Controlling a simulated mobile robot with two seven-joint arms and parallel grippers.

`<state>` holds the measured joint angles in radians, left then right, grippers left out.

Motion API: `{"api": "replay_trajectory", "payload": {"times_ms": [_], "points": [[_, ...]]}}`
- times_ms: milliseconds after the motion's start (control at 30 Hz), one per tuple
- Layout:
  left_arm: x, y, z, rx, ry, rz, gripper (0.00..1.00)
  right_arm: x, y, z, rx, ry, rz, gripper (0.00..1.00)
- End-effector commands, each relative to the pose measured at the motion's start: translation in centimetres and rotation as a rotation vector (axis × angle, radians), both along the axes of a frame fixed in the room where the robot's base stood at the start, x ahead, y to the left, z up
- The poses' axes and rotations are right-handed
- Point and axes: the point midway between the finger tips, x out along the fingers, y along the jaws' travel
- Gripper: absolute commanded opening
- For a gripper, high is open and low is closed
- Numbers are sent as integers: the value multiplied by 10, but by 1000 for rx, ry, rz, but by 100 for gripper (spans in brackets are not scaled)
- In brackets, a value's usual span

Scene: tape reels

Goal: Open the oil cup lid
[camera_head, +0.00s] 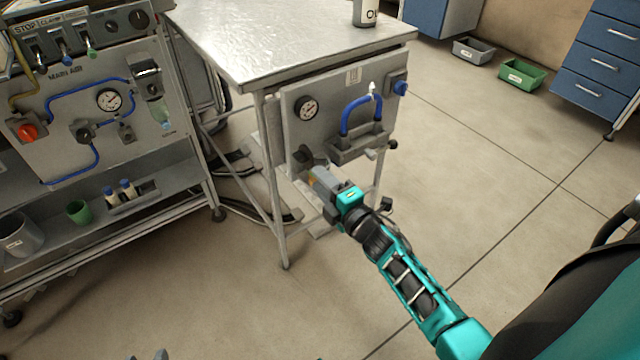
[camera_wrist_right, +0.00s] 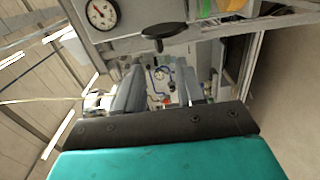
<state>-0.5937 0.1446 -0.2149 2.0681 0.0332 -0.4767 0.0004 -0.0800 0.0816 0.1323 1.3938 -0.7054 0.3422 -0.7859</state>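A grey panel (camera_head: 335,95) hangs under the front of the metal table. A dark, flat round piece on a short stem (camera_wrist_right: 165,32) shows in the right wrist view; it may be the oil cup lid, but I cannot be sure. In the head view, a dark grey piece (camera_head: 305,158) sits low on the panel beside my right gripper (camera_head: 314,172). In the right wrist view, the right gripper's two fingers (camera_wrist_right: 158,95) stand apart with nothing visible between them. Small grey tips (camera_head: 150,355) at the head view's bottom edge may be my left gripper, mostly out of frame.
The panel carries a gauge (camera_head: 307,109), a blue hose (camera_head: 350,112) and a blue knob (camera_head: 401,88). A bench with a main air panel (camera_head: 75,125) is at left. Table legs flank my right arm.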

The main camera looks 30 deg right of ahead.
Motion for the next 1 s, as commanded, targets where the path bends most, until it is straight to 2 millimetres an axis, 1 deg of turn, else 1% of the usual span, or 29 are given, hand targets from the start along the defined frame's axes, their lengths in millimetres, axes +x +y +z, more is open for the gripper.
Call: {"api": "replay_trajectory", "payload": {"times_ms": [233,800,867,933,967,1000], "points": [[0,0,0,1,1,-1,43,1,-3,0,-1,0,2,38],[0,2,-1,9,-1,-6,43,0,-3,0,6,2,0,38],[0,2,-1,9,-1,-6,43,-4,-2,0,35,11,-6,38],[0,2,-1,9,-1,-6,43,-13,2,-2,123,43,-26,38],[0,2,-1,9,-1,-6,43,-19,4,-3,180,64,-38,38],[0,2,-1,9,-1,-6,43,-29,9,-5,275,98,-58,38]]}}
